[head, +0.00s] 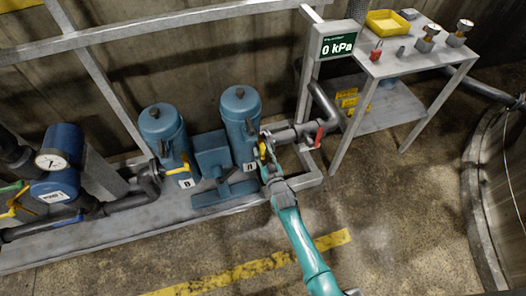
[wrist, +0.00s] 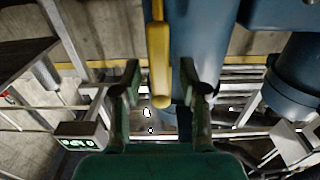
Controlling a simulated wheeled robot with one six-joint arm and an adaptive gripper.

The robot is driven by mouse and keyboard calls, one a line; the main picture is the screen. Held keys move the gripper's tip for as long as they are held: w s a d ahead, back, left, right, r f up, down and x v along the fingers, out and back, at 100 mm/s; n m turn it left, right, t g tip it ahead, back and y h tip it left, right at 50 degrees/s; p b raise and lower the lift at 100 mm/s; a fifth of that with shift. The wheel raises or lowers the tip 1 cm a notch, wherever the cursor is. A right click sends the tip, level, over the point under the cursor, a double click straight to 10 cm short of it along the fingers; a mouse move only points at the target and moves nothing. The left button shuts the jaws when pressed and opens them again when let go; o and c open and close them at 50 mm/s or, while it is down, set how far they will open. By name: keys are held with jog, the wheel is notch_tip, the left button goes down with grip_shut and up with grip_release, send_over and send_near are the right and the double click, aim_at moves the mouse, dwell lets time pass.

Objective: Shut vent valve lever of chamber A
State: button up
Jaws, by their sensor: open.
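Two blue cylindrical chambers stand on the skid in the head view. The right one, chamber A (head: 241,112), has a white tag that is hard to read; the left one (head: 163,130) is tagged B. Chamber A's yellow vent valve lever (head: 262,151) shows just beyond my gripper (head: 266,168), partly hidden by it. In the wrist view the yellow lever (wrist: 159,60) reaches in from the top edge, its rounded end between the fingers. My gripper (wrist: 160,78) is open, with a finger on each side of the lever; contact is not visible.
Chamber B has its own yellow lever (head: 178,170). A red-handled valve (head: 319,137) sits on the pipe right of chamber A. A display (head: 338,46) reads 0 kPa. A metal table (head: 390,57) stands at the right. The floor in front is clear.

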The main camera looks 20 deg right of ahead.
jog(key=shift+w, duration=0.25)
grip_shut()
jog(key=shift+a+m, duration=0.1)
jog(key=shift+m, duration=0.2)
jog(key=shift+a+r+m, duration=0.35)
jog(key=shift+r+m, duration=0.05)
jog(key=shift+m, duration=2.5)
jog(key=shift+a+r+m, duration=0.4)
jog(key=shift+m, duration=2.5)
jog(key=shift+a+r+m, duration=0.35)
jog(key=shift+r+m, duration=0.05)
jog(key=shift+m, duration=2.5)
